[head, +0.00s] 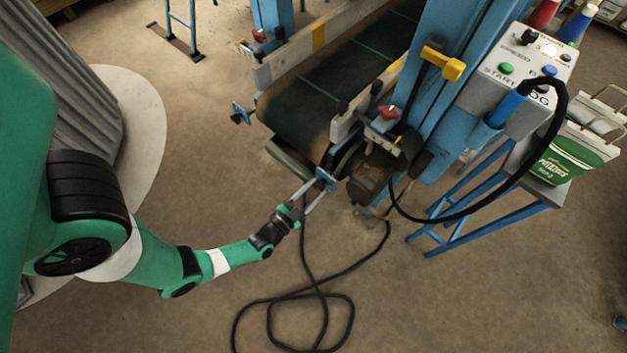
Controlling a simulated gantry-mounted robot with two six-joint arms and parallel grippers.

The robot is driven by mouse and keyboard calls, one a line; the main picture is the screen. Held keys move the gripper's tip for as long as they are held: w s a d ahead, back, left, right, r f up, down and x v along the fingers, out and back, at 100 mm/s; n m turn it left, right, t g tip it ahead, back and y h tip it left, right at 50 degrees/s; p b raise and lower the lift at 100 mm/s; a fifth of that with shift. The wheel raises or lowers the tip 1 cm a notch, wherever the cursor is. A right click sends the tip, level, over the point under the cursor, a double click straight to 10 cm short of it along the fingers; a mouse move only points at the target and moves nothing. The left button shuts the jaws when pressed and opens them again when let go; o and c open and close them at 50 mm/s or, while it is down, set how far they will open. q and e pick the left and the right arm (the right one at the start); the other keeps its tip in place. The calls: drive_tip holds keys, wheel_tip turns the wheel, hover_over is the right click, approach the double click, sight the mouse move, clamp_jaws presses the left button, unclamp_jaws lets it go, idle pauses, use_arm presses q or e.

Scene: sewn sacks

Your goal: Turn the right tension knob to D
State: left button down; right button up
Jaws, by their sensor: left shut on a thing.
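The right tension knob (326,178) is a small blue piece at the near end of the conveyor, on the right side of its frame. My left gripper (318,186) has its light-coloured fingers at this knob and is shut on it. The fingers partly cover the knob. Any letter marks around it, including a D, are too small to make out. A similar blue knob (240,114) sits on the left side of the conveyor's near end. My right gripper is not in view.
The dark conveyor belt (345,80) runs away behind the knobs. A motor (370,175) sits close right of my gripper. A black cable (320,293) lies looped on the floor below. A control box (525,75) and a blue stand (480,215) are at right.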

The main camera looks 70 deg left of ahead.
use_arm(q)
drive_tip(key=m, duration=0.5)
drive_tip(key=shift+p, duration=0.3)
drive_tip(key=shift+m, duration=0.3)
drive_tip(key=shift+c, duration=1.7)
unclamp_jaws()
